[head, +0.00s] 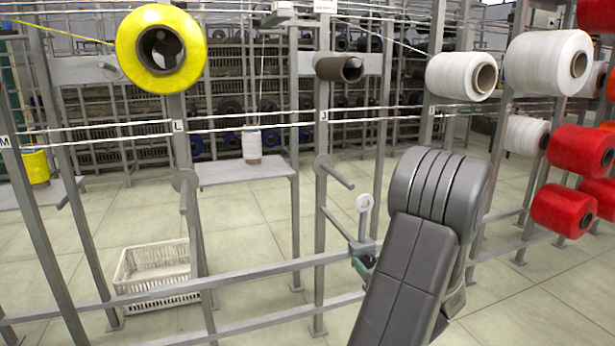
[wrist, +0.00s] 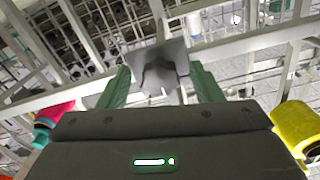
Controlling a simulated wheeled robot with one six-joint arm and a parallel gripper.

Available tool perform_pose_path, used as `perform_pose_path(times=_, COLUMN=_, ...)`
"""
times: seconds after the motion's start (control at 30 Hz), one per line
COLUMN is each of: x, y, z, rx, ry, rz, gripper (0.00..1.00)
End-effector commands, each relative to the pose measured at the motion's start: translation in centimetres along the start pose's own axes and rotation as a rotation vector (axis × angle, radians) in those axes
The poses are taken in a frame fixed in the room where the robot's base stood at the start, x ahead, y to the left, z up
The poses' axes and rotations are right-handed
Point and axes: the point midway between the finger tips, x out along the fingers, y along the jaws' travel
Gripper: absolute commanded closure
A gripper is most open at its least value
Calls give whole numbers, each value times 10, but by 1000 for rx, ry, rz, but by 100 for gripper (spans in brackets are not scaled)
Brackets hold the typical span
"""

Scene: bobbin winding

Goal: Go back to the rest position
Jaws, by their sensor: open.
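My gripper shows in the wrist view (wrist: 160,72), its two green fingers apart with a gap between them. A grey angled metal piece (wrist: 158,60) shows in that gap; I cannot tell whether it touches the fingers. No bobbin is held. In the head view my grey arm reaches up from the bottom right of centre and hides most of the gripper; a small green part (head: 361,268) shows left of it, low beside the J post (head: 322,140).
A yellow bobbin (head: 130,45) sits on the L post and a bare brown tube (head: 340,68) on the J post. White bobbins (head: 548,65) and red bobbins (head: 575,150) hang at right. A lower rail (head: 250,272) crosses in front. A white basket (head: 150,270) stands on the floor.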

Motion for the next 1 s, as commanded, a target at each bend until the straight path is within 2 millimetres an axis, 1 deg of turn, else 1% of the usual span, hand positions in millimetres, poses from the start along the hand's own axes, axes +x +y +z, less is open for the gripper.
perform_pose_path(times=0.17, x=-2, y=0, z=0, rx=-1, ry=0, rz=1, gripper=41)
perform_pose_path(times=0.27, x=-10, y=1, z=-1, rx=-4, ry=0, rz=3, gripper=41)
perform_pose_path(times=0.37, x=-24, y=1, z=-1, rx=-5, ry=-1, rz=4, gripper=41)
perform_pose_path(times=0.8, x=-101, y=1, z=-1, rx=-4, ry=-1, rz=5, gripper=41)
perform_pose_path(times=1.0, x=-130, y=1, z=0, rx=-5, ry=-1, rz=4, gripper=41)
